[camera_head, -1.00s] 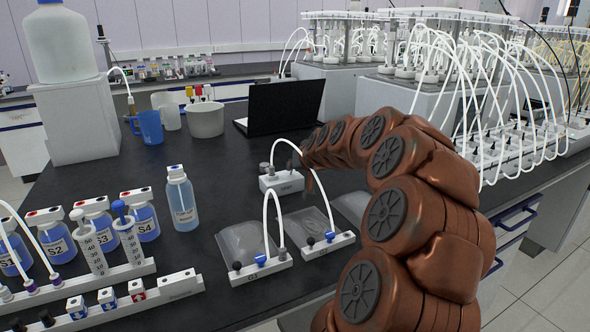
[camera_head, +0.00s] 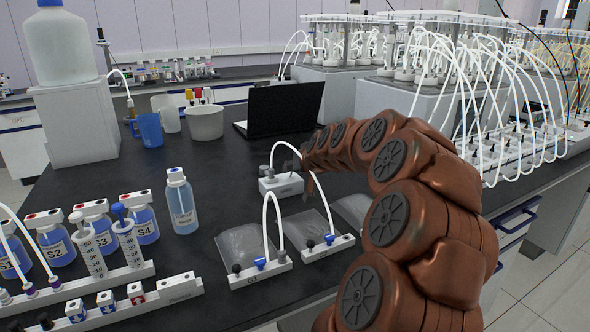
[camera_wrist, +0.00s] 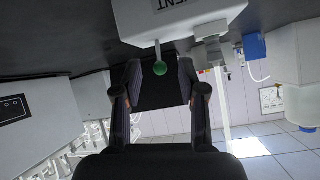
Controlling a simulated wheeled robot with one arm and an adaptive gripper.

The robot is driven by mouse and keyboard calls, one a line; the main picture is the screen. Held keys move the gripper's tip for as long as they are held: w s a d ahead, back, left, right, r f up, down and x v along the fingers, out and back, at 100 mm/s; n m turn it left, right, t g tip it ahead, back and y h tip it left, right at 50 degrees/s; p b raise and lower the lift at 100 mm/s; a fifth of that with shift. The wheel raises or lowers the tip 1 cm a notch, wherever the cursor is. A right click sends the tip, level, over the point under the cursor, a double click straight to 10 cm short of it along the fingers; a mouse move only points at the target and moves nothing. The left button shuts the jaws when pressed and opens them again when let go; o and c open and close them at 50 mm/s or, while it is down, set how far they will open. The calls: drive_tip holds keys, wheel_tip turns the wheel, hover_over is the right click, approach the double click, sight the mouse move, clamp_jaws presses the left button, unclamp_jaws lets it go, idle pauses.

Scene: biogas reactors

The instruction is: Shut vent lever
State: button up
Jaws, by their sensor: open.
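The white vent block (camera_head: 281,184) stands on the dark bench in the head view, with a white tube arching from it. In the wrist view the block (camera_wrist: 180,22) hangs upside down at the top, with part of its "VENT" label showing. Its lever (camera_wrist: 158,50) is a thin pale rod ending in a green ball (camera_wrist: 160,69). My gripper (camera_wrist: 159,82) is open, and the ball shows between its two fingertips, with a gap on each side. I cannot tell how deep the ball sits between them. In the head view my gripper (camera_head: 311,183) is beside the block's right end, partly hidden by my arm.
Gas bags with white valve strips (camera_head: 260,268) lie in front of the block. A laptop (camera_head: 283,107) and a white tub (camera_head: 205,122) are behind. Bare bench lies left of the block.

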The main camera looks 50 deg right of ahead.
drive_tip(key=v, duration=1.1)
drive_tip(key=shift+s+r, duration=0.2)
drive_tip(key=shift+s, duration=0.05)
